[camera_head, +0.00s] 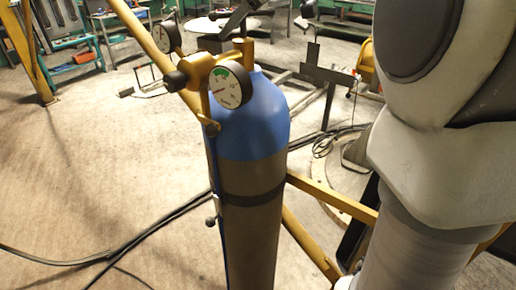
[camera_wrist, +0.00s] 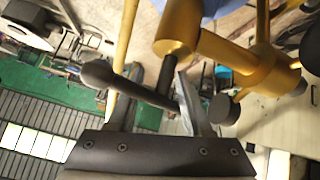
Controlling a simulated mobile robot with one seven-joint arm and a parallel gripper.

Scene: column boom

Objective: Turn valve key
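The valve key is a dark bar with a rounded knob (camera_wrist: 97,73). It joins a short black stem below the gold valve body (camera_wrist: 178,32) in the wrist view. My gripper (camera_wrist: 158,78) is open there, with one finger on each side of the stem and the bar slanting across between them. The right finger is close to the bar's end; I cannot tell if they touch. In the head view the brass valve (camera_head: 200,68) tops a gas cylinder with a blue shoulder (camera_head: 262,118). The key is hard to make out there among dark parts above the valve.
Two round gauges, a front one (camera_head: 231,85) and a rear one (camera_head: 167,37), stick out from the valve. A yellow frame bar (camera_head: 330,199) runs behind the cylinder. Black hoses (camera_head: 110,255) lie on the floor at left, which is otherwise mostly clear.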

